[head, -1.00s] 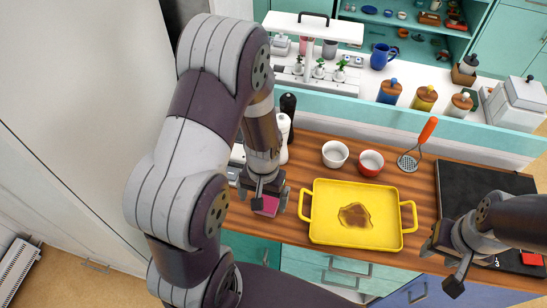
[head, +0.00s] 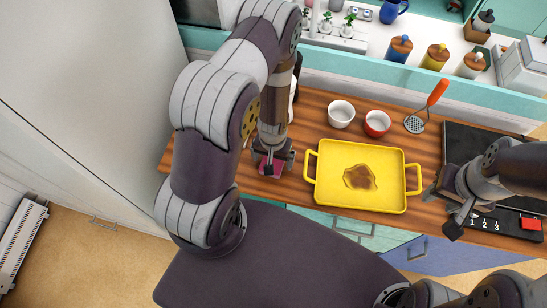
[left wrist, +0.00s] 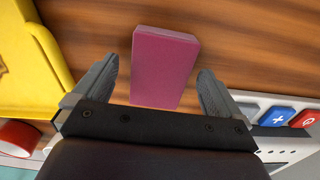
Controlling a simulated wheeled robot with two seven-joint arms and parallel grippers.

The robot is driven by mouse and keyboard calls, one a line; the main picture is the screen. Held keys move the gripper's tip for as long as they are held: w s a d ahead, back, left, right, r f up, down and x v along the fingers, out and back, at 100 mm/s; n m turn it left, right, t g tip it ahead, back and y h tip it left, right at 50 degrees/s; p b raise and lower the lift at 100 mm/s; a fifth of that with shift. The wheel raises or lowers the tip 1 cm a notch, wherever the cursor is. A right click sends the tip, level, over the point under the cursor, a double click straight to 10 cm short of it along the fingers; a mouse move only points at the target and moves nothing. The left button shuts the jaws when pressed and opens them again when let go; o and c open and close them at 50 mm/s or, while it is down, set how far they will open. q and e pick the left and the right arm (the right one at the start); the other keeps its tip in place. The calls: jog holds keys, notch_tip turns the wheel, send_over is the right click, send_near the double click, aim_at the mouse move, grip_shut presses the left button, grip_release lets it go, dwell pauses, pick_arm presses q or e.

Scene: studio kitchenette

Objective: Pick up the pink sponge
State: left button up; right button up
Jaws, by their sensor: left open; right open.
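The pink sponge (left wrist: 165,62) lies on the wooden counter, a flat block seen from above in the left wrist view. In the head view the sponge (head: 268,167) shows partly between the left fingers. My left gripper (left wrist: 160,88) is open, with one finger on each side of the sponge's near end and a gap on both sides. I cannot tell how high the fingers are above the counter. My right gripper (head: 441,208) is open and empty beside the yellow tray's right handle.
The yellow tray (head: 325,160) with a brown stain stands right of the sponge. A white bowl (head: 341,114), a red bowl (head: 377,124) and an orange-handled masher (head: 437,92) are behind it. A device with coloured buttons (left wrist: 280,117) is close to the left gripper.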

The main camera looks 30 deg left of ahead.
aim_at(277, 161)
pick_arm(q)
jog(key=shift+f, duration=0.4)
jog(key=shift+w+f, duration=0.1)
jog(key=c, duration=1.1)
jog(key=r, duration=0.2)
jog(key=d+r+b, duration=0.1)
jog(key=r, duration=0.1)
jog(key=shift+r, duration=0.35)
jog(key=w+d+r+b, duration=0.1)
jog(key=d+r, duration=0.5)
jog(key=d, duration=0.4)
jog(key=shift+d+r, duration=0.2)
jog(key=shift+d, duration=0.1)
jog(key=shift+o, duration=0.2)
